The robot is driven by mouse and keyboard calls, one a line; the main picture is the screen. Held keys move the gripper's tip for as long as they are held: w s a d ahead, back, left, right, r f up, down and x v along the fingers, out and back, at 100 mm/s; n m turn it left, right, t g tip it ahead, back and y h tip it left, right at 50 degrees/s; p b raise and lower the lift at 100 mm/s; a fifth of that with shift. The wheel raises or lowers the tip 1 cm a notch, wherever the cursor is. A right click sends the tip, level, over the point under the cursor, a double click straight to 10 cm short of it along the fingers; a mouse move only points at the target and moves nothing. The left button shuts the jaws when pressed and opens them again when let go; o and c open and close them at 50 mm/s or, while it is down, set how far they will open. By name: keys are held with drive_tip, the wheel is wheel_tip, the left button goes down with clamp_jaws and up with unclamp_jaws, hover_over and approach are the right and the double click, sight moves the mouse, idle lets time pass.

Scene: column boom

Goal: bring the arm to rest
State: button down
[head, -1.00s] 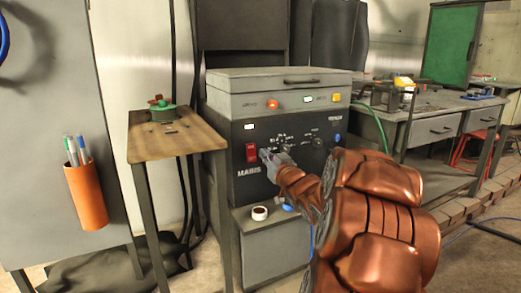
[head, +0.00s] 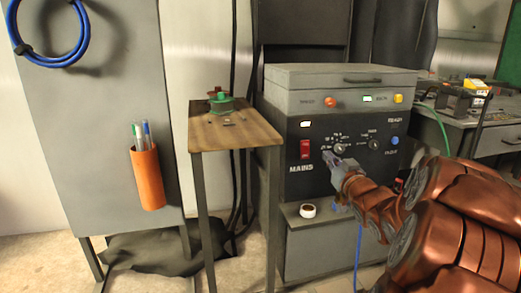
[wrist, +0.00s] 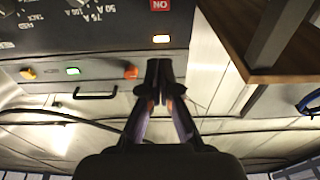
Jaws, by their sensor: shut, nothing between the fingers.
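My gripper (head: 333,160) is in front of the dark control panel (head: 296,183) of a grey machine, just right of the red MAINS switch (head: 305,149) and close to the lower left of a dial (head: 340,146). In the wrist view my gripper (wrist: 158,68) has its fingers together and empty. My copper-coloured arm reaches in from the right of the head view.
A small wooden-topped table (head: 225,131) with a green and red item (head: 221,101) stands left of the machine. A white cup-like item (head: 307,210) sits on the ledge below the panel. An orange pen holder (head: 147,180) hangs on a grey board at left. A workbench (head: 500,140) stands at right.

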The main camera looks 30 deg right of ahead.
drive_tip(key=s+a+r+g+y+p, duration=0.1)
drive_tip(key=a+r+g+p, duration=0.3)
drive_tip(key=a+p, duration=0.5)
drive_tip(key=s+a+r+g+y+p, duration=0.1)
drive_tip(key=s+a+r+g+p, duration=0.1)
drive_tip(key=a+g+p, duration=0.7)
drive_tip(key=s+a+r+n+g+y+p, duration=0.2)
drive_tip(key=s+a+r+p, duration=0.3)
drive_tip(key=s+a+p, duration=0.4)
drive_tip(key=s+a+r+n+g+y+p, duration=0.1)
drive_tip(key=s+a+r+g+y+p, duration=0.1)
drive_tip(key=s+a+r+g+p, duration=0.3)
drive_tip(key=s+a+r+p, duration=0.1)
drive_tip(key=s+a+p, duration=0.2)
drive_tip(key=s+a, duration=0.4)
drive_tip(key=shift+s+r+n+p, duration=0.15)
drive_tip(key=shift+s+n+p, duration=0.25)
drive_tip(key=shift+s, duration=1.6)
